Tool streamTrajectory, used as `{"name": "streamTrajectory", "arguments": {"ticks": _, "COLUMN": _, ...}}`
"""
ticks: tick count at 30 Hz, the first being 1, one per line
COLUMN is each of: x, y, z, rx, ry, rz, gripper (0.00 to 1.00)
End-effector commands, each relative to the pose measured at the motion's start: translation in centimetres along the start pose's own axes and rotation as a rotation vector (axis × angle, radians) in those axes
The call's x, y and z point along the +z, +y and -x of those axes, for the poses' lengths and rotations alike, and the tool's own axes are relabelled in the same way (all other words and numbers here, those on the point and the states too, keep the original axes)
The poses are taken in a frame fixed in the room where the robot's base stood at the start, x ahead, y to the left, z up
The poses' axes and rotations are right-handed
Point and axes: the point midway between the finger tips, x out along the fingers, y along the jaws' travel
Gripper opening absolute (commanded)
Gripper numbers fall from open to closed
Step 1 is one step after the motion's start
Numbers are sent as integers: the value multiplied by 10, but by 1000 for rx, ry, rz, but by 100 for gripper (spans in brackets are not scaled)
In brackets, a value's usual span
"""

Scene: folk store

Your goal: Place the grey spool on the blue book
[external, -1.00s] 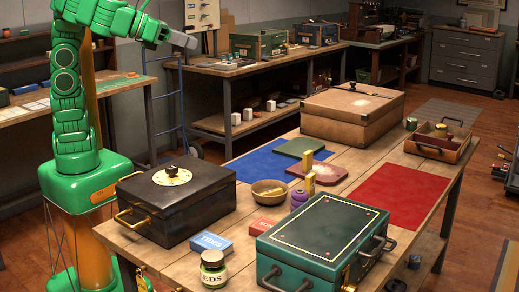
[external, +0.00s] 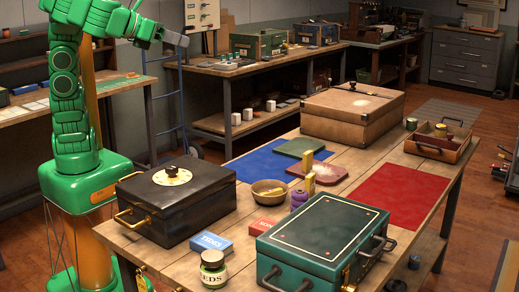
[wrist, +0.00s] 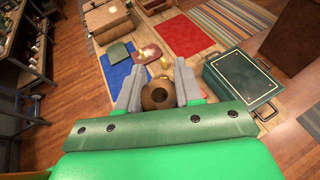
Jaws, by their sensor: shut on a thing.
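My gripper (external: 180,42) is raised high at the upper left, well above and behind the table. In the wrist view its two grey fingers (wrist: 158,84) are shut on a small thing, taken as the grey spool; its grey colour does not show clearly. A round brown shape with a dark middle shows between the fingers there; I cannot tell it from the bowl below. The blue book (external: 211,243), marked TIDES, lies flat on the near part of the table with nothing on it. No grey spool shows on the table.
A black case (external: 205,208) stands left of the book and a teal case (external: 325,228) right. A seed jar (external: 213,270), red box (external: 262,226), brown bowl (external: 268,190) and purple spool (external: 298,198) are near. The red mat (external: 405,195) is clear.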

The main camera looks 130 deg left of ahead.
Motion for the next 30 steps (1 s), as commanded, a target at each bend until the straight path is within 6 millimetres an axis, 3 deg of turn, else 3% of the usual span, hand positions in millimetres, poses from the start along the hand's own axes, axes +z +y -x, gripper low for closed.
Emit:
{"name": "streamTrajectory", "arguments": {"ticks": 8, "x": -31, "y": 1, "z": -14, "rx": 3, "ry": -1, "rz": -6, "gripper": 7}}
{"name": "streamTrajectory", "arguments": {"ticks": 13, "x": -63, "y": 1, "z": -28, "rx": 3, "ry": -1, "rz": -6, "gripper": 7}}
{"name": "streamTrajectory", "arguments": {"ticks": 24, "x": -197, "y": 2, "z": -83, "rx": 6, "ry": -2, "rz": -12, "gripper": 7}}
{"name": "streamTrajectory", "arguments": {"ticks": 30, "x": -252, "y": 2, "z": -106, "rx": 5, "ry": -4, "rz": -8, "gripper": 7}}
